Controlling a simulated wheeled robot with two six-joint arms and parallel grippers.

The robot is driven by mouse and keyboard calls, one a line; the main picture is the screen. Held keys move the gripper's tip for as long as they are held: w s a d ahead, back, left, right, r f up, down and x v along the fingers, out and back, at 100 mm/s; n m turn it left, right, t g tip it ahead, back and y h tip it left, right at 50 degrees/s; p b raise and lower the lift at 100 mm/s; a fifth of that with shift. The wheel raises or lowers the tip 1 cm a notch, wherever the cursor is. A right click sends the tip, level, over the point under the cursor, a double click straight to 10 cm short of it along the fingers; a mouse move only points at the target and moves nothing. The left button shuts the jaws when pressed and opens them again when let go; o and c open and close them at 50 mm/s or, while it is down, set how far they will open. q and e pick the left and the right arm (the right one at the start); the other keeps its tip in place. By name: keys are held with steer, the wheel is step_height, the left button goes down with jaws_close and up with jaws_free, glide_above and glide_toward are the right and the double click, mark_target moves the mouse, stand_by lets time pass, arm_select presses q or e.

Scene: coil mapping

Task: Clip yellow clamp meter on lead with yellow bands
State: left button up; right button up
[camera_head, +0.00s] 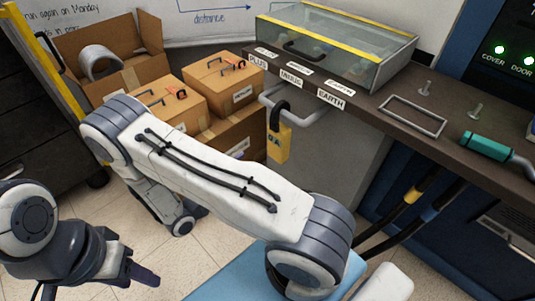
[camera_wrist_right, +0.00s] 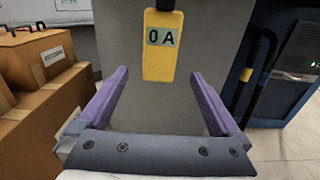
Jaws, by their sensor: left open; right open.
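The yellow clamp meter (camera_head: 279,146) hangs upright by its black jaw from the grey rail under the bench edge. In the right wrist view the meter (camera_wrist_right: 160,62) reads "0 A" and appears between and above my open right gripper's fingers (camera_wrist_right: 160,88), apart from them. That gripper's fingers do not show in the head view. The black lead with a yellow band (camera_head: 413,192) hangs at the right, beside a lead with a blue band (camera_head: 430,214). Both also show at the right of the wrist view. My left gripper (camera_head: 98,285) is open and empty at bottom left.
Cardboard boxes (camera_head: 222,83) stand left of the bench. The dark bench top (camera_head: 365,101) carries a glass case (camera_head: 335,45), a metal frame (camera_head: 412,116) and a green-handled tool (camera_head: 486,146). A blue surface (camera_head: 225,279) lies at the bottom. My arm crosses the middle.

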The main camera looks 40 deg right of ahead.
mark_target(274, 140)
steer(key=d, duration=0.8)
steer(key=w+d, duration=0.1)
steer(key=d, duration=0.3)
steer(key=shift+d, duration=0.35)
steer(key=c, duration=1.5)
steer(key=shift+r+p, duration=1.5)
steer(key=shift+r, duration=0.15)
steer(key=shift+s+a+p, duration=0.15)
steer(key=shift+a+p, duration=0.05)
steer(key=shift+a, duration=1.7)
steer(key=shift+s+a+p, duration=0.15)
steer(key=shift+a, duration=1.75)
